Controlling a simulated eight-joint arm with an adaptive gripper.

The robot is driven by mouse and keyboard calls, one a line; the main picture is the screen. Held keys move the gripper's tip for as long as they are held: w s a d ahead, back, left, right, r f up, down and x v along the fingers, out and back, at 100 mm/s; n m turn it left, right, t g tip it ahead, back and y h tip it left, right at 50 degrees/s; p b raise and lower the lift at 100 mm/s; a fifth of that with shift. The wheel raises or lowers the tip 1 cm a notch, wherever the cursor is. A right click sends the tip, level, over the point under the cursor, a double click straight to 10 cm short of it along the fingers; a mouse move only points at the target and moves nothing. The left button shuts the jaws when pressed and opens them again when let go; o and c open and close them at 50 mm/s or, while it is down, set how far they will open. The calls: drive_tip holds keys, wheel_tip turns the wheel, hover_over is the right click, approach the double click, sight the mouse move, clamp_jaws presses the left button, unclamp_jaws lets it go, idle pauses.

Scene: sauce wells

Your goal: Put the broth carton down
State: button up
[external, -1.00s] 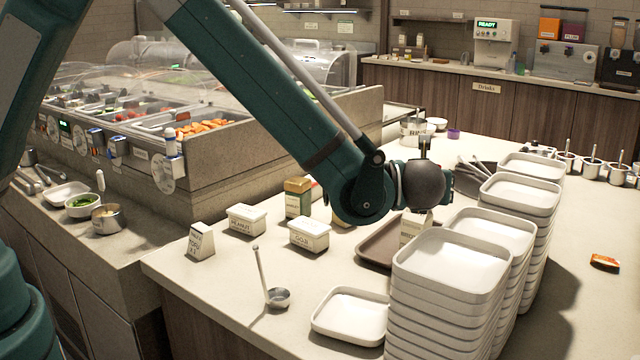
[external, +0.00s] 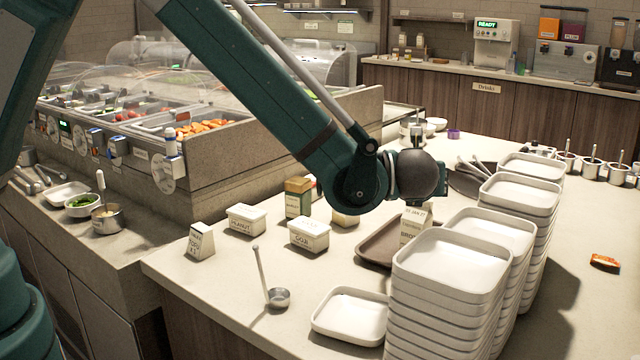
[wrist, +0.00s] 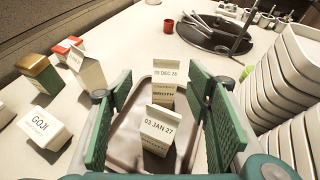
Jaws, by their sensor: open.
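Two white broth cartons with gabled tops stand on a brown tray (wrist: 125,130). In the wrist view the nearer one, the broth carton dated 03 JAN 27 (wrist: 158,128), stands in front of the broth carton dated 10 DEC 26 (wrist: 166,76). My gripper (wrist: 160,88) is open, with its green pads apart to the left and right of the cartons in the picture. Neither pad visibly touches a carton. In the external view one broth carton (external: 413,226) shows upright on the tray (external: 376,246), below my wrist; my fingers are mostly hidden there.
Tall stacks of white trays (external: 450,265) stand close to the right of the brown tray. A goji tub (external: 309,235), a peanut tub (external: 246,220) and a green-brown carton (external: 298,198) stand to the left. A dark round pan with utensils (wrist: 215,38) lies beyond.

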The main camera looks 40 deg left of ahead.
drive_tip(key=s+a+r+n+g+h, duration=0.1)
drive_tip(key=s+a+r+n, duration=0.25)
drive_tip(key=a, duration=0.65)
drive_tip(key=s+a+r+n+g, duration=0.25)
drive_tip(key=a+r+n, duration=0.2)
drive_tip(key=a, duration=0.65)
drive_tip(key=s+a+r+n+g+h, duration=0.1)
drive_tip(key=s+a+r+n, duration=0.3)
drive_tip(key=a, duration=0.6)
drive_tip(key=s+a+f+n+h, duration=0.1)
drive_tip(key=s+a+n, duration=0.4)
drive_tip(key=s, duration=0.4)
drive_tip(key=s+a+n+h, duration=0.1)
drive_tip(key=s+a+n, duration=0.5)
drive_tip(key=s, duration=0.4)
drive_tip(key=s+a+f+n+h, duration=0.1)
drive_tip(key=s+a+n, duration=0.4)
drive_tip(key=s+n, duration=0.3)
drive_tip(key=shift+s+a+f, duration=0.3)
drive_tip(key=shift+s+f, duration=0.05)
drive_tip(key=shift+s, duration=0.7)
drive_tip(key=shift+g, duration=0.25)
wheel_tip(320, 180, down, 10)
drive_tip(key=b, duration=1)
drive_tip(key=shift+f, duration=0.2)
